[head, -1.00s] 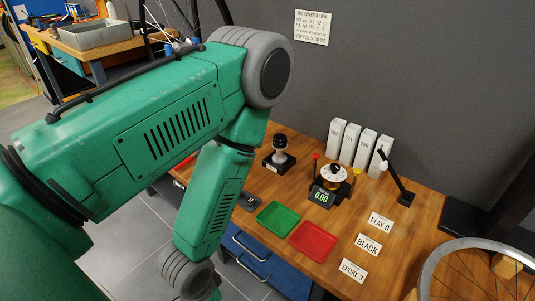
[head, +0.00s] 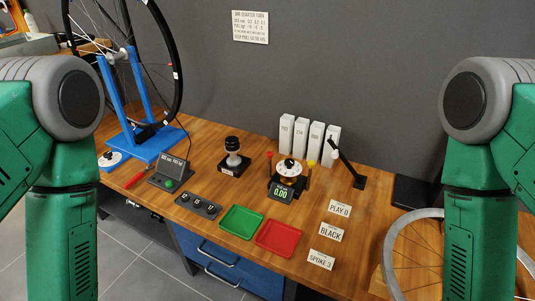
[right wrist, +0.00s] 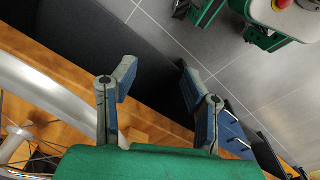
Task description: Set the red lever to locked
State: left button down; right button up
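A small lever with a red knob (head: 268,155) stands at the left side of a round white-dial device (head: 288,169) in the head view. A similar yellow-knobbed lever (head: 311,164) stands on its right side. The red lever looks roughly upright; no locked marking is readable. My right gripper (right wrist: 156,78) is open and empty in the right wrist view, low near the table edge, far from the lever. My left gripper is out of view; only my left arm shows at the left of the head view.
Green tray (head: 240,222) and red tray (head: 278,238) lie in front of the device. A black-knobbed tool (head: 234,158) stands to its left, and a black angled arm (head: 347,165) to its right. A blue wheel stand (head: 145,145) is at far left, a loose wheel (head: 391,245) at right.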

aim_at(269, 154)
jog(key=i+j+z, duration=0.2)
jog(key=z, duration=0.2)
jog(key=i+j+z, duration=0.1)
jog(key=j+z, duration=0.3)
